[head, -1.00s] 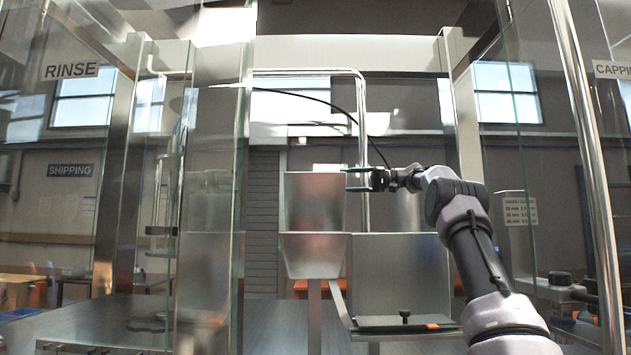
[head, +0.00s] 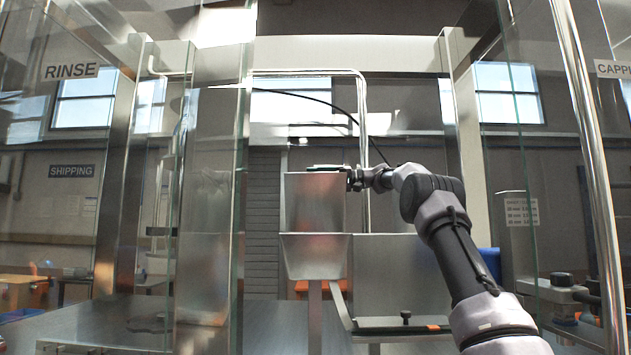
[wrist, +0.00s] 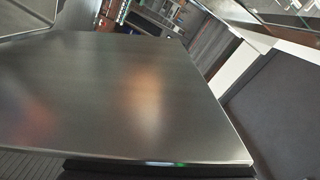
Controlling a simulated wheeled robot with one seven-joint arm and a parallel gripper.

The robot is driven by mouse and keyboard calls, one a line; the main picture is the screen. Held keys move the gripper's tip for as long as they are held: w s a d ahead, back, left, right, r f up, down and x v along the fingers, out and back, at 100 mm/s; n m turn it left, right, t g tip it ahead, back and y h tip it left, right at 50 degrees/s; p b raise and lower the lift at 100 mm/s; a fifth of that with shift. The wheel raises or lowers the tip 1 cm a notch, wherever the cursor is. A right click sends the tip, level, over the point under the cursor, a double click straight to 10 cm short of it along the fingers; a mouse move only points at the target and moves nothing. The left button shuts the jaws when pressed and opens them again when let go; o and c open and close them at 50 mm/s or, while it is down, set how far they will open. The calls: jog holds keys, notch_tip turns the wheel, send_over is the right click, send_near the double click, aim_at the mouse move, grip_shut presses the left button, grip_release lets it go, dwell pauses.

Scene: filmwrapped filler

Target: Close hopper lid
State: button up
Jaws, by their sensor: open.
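The hopper (head: 314,262) is a tapered metal bin on a post, in the middle of the head view. Its lid (head: 314,205) is a flat brushed-metal panel standing upright above the hopper's rim, so the hopper is open. My gripper (head: 328,168) is at the lid's top edge, reaching in from the right. Its jaws are open; whether they touch the lid I cannot tell. In the wrist view a broad metal panel, seemingly the lid (wrist: 120,95), fills much of the picture. A dark part with a green glint shows along its lower edge.
A metal box (head: 400,275) stands right of the hopper, with a dark tray and black knob (head: 405,315) in front. A bent metal pipe (head: 362,130) rises behind. Glass panels and a steel post (head: 590,150) flank the space.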

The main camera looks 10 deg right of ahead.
grip_shut()
dwell(1.4)
